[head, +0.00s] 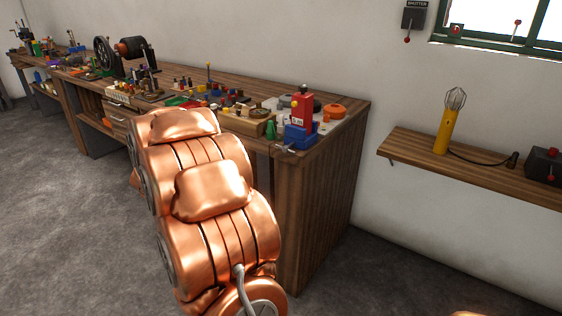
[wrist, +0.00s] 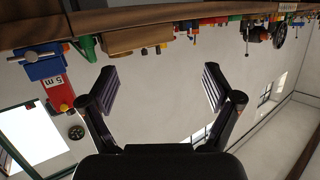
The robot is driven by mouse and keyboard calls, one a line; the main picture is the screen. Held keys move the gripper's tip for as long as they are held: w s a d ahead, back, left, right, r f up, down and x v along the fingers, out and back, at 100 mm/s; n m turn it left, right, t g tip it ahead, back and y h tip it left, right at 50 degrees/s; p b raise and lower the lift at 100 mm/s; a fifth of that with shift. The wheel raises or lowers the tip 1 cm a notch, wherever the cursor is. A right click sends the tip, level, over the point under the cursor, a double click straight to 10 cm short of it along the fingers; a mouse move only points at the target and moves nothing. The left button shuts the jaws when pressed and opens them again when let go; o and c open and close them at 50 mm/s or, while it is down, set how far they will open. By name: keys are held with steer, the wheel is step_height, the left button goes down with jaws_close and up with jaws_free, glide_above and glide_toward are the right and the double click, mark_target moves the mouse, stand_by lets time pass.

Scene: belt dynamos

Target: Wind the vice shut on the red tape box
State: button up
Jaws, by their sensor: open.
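The blue vice (head: 300,135) sits at the near right corner of the long workbench. The red tape box (head: 302,104) stands upright at the vice's jaws. I cannot tell whether the jaws touch it. A grey handle (head: 284,149) sticks out of the vice's front. The wrist view is upside down and shows the vice (wrist: 44,66) at upper left, with the handle bar across it and the tape box (wrist: 58,93), marked "5 m", below it. My gripper (wrist: 158,88) is open and empty, apart from the vice. It is hidden behind my copper arm in the head view.
The workbench (head: 345,125) holds several small parts, a wooden block (head: 247,123) and a green cone (head: 270,130) left of the vice. An orange round part (head: 334,111) lies behind it. A wall shelf (head: 470,167) with a yellow lamp (head: 446,128) is at right. The floor is clear.

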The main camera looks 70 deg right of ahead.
steer(key=s+d+f+m+g+h+b, duration=0.25)
steer(key=s+d+g, duration=0.25)
steer(key=s+d, duration=0.3)
steer(key=m+g+h, duration=0.1)
steer(key=m+g, duration=0.1)
steer(key=g, duration=0.3)
glide_toward(285, 150)
steer(key=shift+t, duration=0.3)
steer(key=shift+x, duration=4.1)
steer(key=shift+s, duration=0.15)
